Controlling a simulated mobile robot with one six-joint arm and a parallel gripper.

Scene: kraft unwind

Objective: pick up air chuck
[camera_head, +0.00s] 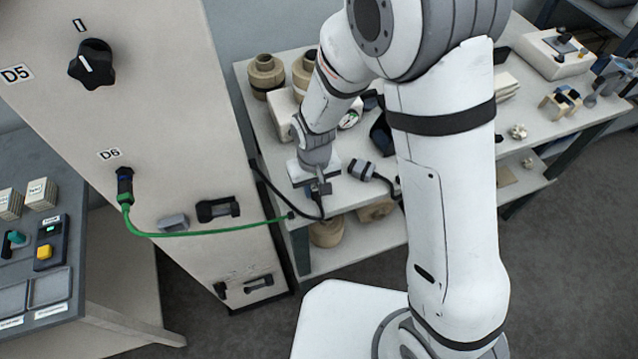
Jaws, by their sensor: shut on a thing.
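My gripper (319,187) points down over the near left corner of the white-topped bench. It is shut on a small dark grey piece with a black hose, which I take to be the air chuck (325,189). The fingers and wrist hide most of it, so its shape is unclear. I cannot tell whether it is clear of the bench top. The black hose (275,188) loops near the bench's left edge beside the tall cabinet.
A dark connector with a cable (362,171) lies right of my gripper. A round gauge (349,119) and brown rolls (266,75) are behind. The cabinet (185,130) stands close left, with a green cable (200,233) from D6 to the bench edge. My arm hides the bench's middle.

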